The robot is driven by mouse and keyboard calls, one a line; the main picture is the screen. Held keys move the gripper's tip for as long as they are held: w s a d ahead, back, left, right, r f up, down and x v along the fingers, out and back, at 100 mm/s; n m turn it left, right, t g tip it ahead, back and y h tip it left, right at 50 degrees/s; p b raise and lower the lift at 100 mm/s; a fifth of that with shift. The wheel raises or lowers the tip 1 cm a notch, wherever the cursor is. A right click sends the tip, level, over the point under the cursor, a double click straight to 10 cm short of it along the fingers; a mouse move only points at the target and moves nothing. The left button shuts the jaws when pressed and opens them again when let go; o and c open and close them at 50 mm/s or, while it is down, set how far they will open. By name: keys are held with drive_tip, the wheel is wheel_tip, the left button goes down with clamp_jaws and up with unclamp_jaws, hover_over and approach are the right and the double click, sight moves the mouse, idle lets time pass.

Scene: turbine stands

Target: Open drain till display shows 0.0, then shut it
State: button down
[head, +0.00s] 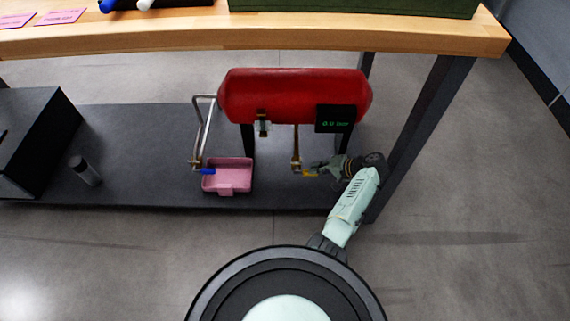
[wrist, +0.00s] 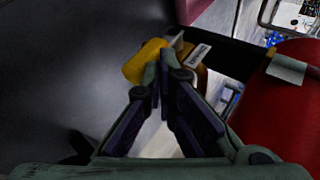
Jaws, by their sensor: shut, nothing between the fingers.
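A red tank (head: 295,95) sits under the bench with a black display (head: 336,119) on its right front; its green digits are too small to read surely. A valve with a yellow handle (head: 309,173) hangs on a brass pipe (head: 296,150) below the tank. My gripper (head: 314,167) is beside that handle, from the right. In the wrist view, the yellow handle (wrist: 146,62) lies just beyond my fingertips (wrist: 162,72), with a tagged brass part beside it; I cannot tell if they touch. My fingers are shut and empty. A blue handle (head: 207,171) is on the left pipe.
A pink tray (head: 228,176) stands under the left pipe on the dark lower shelf (head: 120,140). A black box (head: 35,135) and a dark cylinder (head: 84,171) are at the left. The bench top (head: 150,36) overhangs, and a dark leg (head: 420,120) stands right of my arm.

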drive_tip(key=shift+r, duration=0.15)
wheel_tip(320, 180, up, 10)
idle(0.5)
idle(0.5)
